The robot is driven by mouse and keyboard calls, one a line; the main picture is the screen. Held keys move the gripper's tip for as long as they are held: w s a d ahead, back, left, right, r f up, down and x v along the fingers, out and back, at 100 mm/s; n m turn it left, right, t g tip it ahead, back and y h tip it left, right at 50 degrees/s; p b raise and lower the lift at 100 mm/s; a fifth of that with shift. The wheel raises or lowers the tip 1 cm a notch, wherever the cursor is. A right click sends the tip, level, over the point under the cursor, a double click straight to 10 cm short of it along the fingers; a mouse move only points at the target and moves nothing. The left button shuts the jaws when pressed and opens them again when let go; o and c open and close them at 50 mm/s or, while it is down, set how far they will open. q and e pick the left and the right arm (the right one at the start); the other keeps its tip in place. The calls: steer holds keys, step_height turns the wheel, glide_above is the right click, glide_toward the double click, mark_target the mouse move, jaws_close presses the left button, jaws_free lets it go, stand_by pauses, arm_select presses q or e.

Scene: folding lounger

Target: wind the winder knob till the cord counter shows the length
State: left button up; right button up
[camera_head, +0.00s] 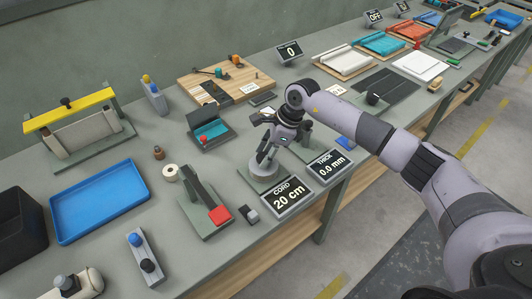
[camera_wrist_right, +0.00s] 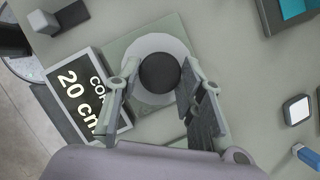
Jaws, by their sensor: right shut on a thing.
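The winder (camera_head: 259,170) is a grey drum on a green base plate near the bench's front edge. Its dark round knob (camera_wrist_right: 160,72) shows in the right wrist view, on top of the pale drum (camera_wrist_right: 133,84). My right gripper (camera_head: 264,158) reaches down over the winder and is shut on the knob, one finger on each side of it. In the head view the fingers and wrist hide the knob. The cord counter (camera_head: 288,200) stands in front of the winder and reads "CORD 20 cm". It also shows in the right wrist view (camera_wrist_right: 78,98). My left gripper is not in view.
A "THICK 0.0 mm" display (camera_head: 330,165) stands right of the counter. A press with a red pad (camera_head: 220,214) and a small grey block (camera_head: 249,213) stand to the left. A blue tray (camera_head: 99,201) lies farther left. The bench's front edge is close.

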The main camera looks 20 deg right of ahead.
steer(key=shift+c, duration=1)
steer(key=shift+f+m+b, duration=0.1)
steer(key=shift+m+b, duration=0.2)
steer(key=shift+b, duration=0.3)
steer(key=shift+m+t+b, duration=0.4)
steer(key=shift+m, duration=0.1)
steer(key=shift+r, duration=0.2)
steer(key=o, duration=1.1)
